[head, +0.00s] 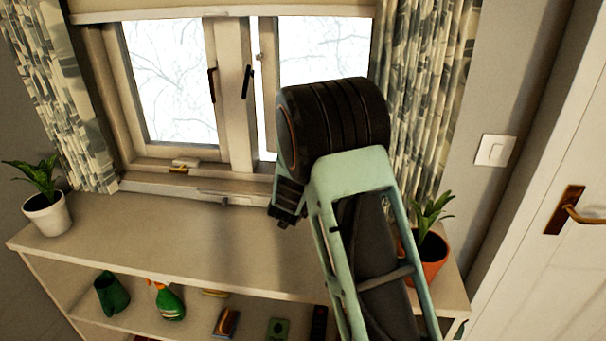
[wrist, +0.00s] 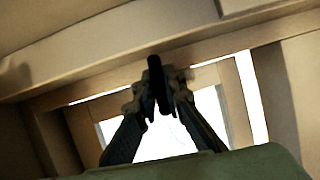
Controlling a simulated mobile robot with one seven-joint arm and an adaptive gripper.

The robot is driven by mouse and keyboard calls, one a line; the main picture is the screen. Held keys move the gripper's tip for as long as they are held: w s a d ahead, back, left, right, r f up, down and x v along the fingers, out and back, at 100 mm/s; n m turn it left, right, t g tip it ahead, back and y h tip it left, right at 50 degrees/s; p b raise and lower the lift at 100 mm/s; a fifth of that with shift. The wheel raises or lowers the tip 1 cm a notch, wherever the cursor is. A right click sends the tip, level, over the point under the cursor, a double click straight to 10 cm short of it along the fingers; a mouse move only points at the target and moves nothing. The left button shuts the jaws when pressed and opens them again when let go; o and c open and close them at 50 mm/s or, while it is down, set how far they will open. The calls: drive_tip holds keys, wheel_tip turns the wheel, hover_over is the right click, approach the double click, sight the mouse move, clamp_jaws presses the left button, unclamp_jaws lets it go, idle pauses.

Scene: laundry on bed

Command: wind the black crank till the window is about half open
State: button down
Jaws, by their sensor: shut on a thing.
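In the wrist view my gripper (wrist: 163,98) has its two dark fingers closed on the upright black crank (wrist: 155,72). In the head view the crank and my fingertips are hidden behind my arm. The window (head: 235,130) has a left and a right sash. The right sash (head: 268,75) shows a bright vertical strip between its edge and the middle post, so it stands ajar. Bright gaps beside the frame (wrist: 235,105) also show in the wrist view. How far it is open is hard to tell, since my arm covers much of it.
Two black handles (head: 247,82) sit by the middle post. A shelf unit (head: 150,240) stands below the window. A plant in a white pot (head: 47,214) is at its left end, and one in an orange pot (head: 432,258) is close beside my arm. Patterned curtains (head: 430,80) hang at both sides.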

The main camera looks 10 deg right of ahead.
idle(0.4)
drive_tip(key=c, duration=2.3)
unclamp_jaws()
drive_tip(key=v, duration=1.2)
drive_tip(key=shift+r, duration=0.1)
